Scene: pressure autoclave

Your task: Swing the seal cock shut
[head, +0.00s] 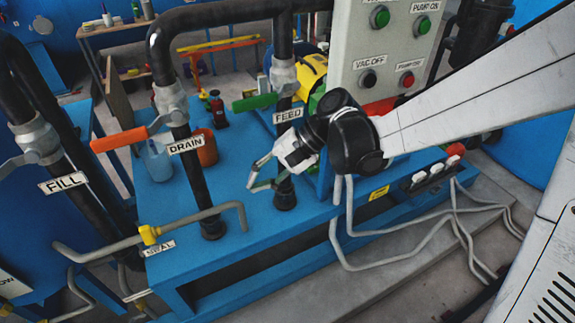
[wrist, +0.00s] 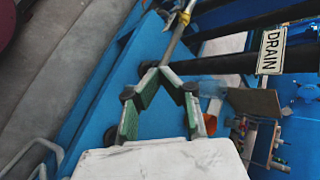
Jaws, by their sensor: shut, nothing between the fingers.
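The seal cock (head: 149,234) is a yellow fitting on a thin grey pipe (head: 205,214), at the lower left in the head view, by the SEAL label (head: 160,247). The pipe runs right and bends down over the blue bench. In the wrist view a yellow part (wrist: 185,17) shows on a grey rod near the top, beyond the fingertips; it looks like the same cock. My gripper (head: 250,187) is shut and empty, right of the pipe's bent end and apart from the cock. Its fingertips meet in the wrist view (wrist: 158,72). The cock's exact angle is hard to tell.
Black vertical pipes carry the FILL, DRAIN (head: 186,145) and FEED labels. The drain has an orange handle (head: 119,140), the feed a green handle (head: 255,102). A grey control panel (head: 385,50) stands behind my wrist.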

